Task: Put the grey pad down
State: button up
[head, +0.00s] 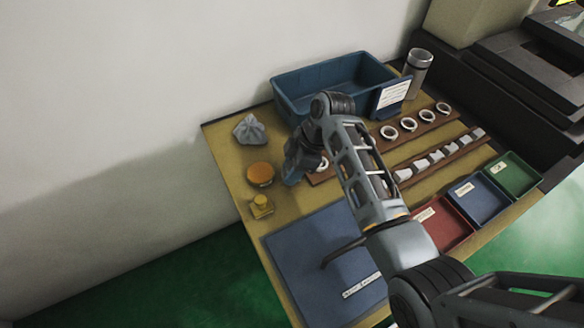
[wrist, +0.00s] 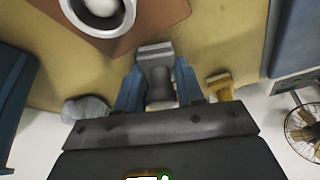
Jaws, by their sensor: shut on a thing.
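My gripper (wrist: 158,88) is shut on the grey pad (wrist: 156,53), which sits between the two blue fingers in the wrist view. The pad looks like a grey block with a rounded part behind it. In the head view my gripper (head: 292,172) is over the left part of the yellow table, between the orange round thing and the brown ring board. My arm hides the pad there. I cannot tell whether the pad touches the table.
A blue bin (head: 291,100), a crumpled grey cloth (head: 249,129), an orange round thing (head: 260,174) and a yellow piece (head: 261,207) stand around my gripper. A ring board (head: 441,118) and small trays (head: 514,176) lie right. The blue mat (head: 300,245) has free room.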

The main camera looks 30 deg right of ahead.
jog(key=shift+f, duration=0.3)
jog(key=shift+s+f, duration=0.1)
jog(key=shift+f, duration=0.05)
jog(key=o, duration=0.7)
jog(key=shift+f+b, duration=0.1)
jog(key=shift+b, duration=0.2)
jog(key=shift+c, duration=0.2)
jog(key=o, duration=0.4)
jog(key=shift+s+f, duration=0.15)
jog(key=shift+f, duration=0.1)
jog(key=shift+o, duration=0.2)
jog(key=shift+r+p, duration=0.3)
jog(key=shift+r, duration=0.45)
jog(key=v, duration=1.2)
jog(key=shift+w, duration=0.25)
